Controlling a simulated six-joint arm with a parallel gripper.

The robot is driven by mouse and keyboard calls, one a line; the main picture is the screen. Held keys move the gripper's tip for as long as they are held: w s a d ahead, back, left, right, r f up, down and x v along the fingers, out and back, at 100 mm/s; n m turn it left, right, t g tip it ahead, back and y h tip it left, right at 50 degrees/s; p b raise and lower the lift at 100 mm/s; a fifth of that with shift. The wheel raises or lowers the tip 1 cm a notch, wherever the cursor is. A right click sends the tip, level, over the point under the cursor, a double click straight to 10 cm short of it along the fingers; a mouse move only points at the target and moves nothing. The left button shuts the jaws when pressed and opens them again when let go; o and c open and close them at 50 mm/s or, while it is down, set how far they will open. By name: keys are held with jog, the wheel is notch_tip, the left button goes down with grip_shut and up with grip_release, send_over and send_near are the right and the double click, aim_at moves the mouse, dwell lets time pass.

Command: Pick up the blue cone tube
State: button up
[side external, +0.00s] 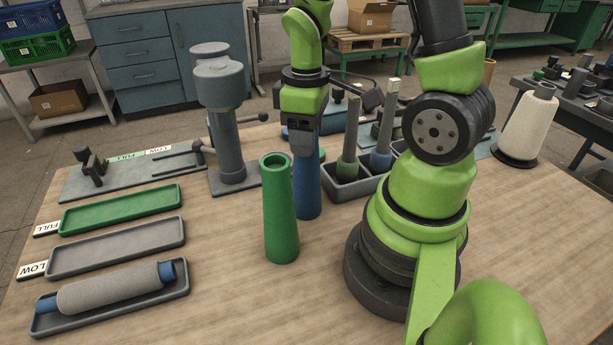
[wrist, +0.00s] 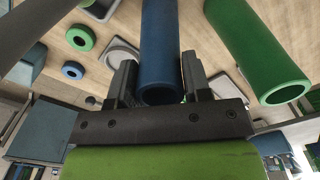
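The blue cone tube (side external: 307,190) stands upright on the wooden table, partly behind a green cone tube (side external: 280,210). My gripper (side external: 305,150) points down over its top. In the wrist view the blue tube (wrist: 161,40) lies between the two fingers of my gripper (wrist: 160,75), its open top end close to the palm. The fingers are very near its sides; I cannot tell whether they press on it. The green tube (wrist: 258,50) is just to the right there, apart from the fingers.
A grey column fixture (side external: 225,120) stands to the left. A dark bin (side external: 350,182) with spindled tubes is close on the right. A green tray (side external: 122,209), a grey tray (side external: 115,247) and a tray with a wound blue tube (side external: 110,288) lie at left. The front table is clear.

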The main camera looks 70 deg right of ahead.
jog(key=c, duration=0.4)
jog(key=shift+r, duration=0.1)
jog(key=shift+r, duration=8)
